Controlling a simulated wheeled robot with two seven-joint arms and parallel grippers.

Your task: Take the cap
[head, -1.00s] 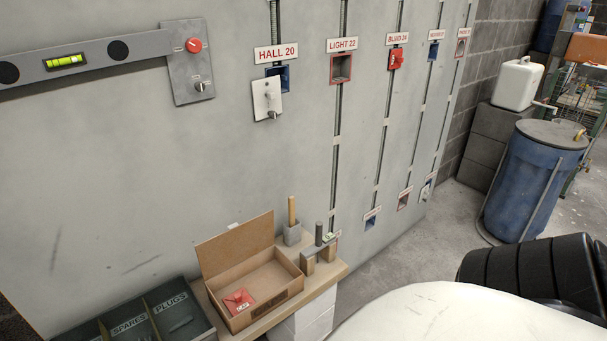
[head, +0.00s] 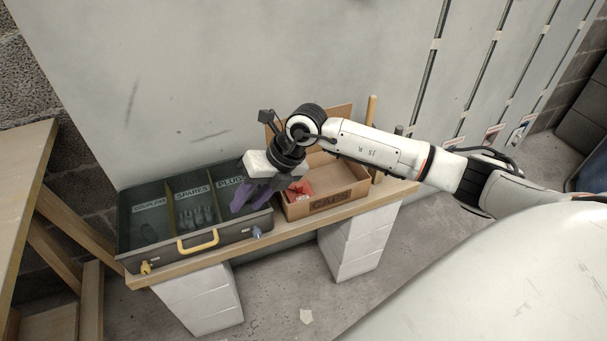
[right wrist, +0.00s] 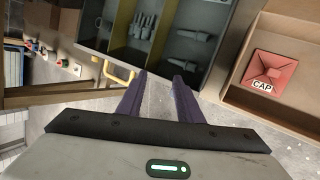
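The red cap (head: 304,187), a square piece with a white CAP label, lies in the open cardboard box marked CAPS (head: 331,201). In the right wrist view the cap (right wrist: 270,70) lies whole in the box at the right, to the right of the fingers. My right gripper (head: 252,197) has purple fingers pointing down over the right end of the grey tray, left of the cap. In the right wrist view its fingers (right wrist: 160,84) are apart with nothing between them. My left gripper is not in view.
The grey divided tray (head: 190,242) has a yellow handle and holds several plugs or spares. Tray and box stand on a wooden shelf (head: 360,207) on white blocks, against the grey wall. A wooden frame (head: 30,185) stands at the left.

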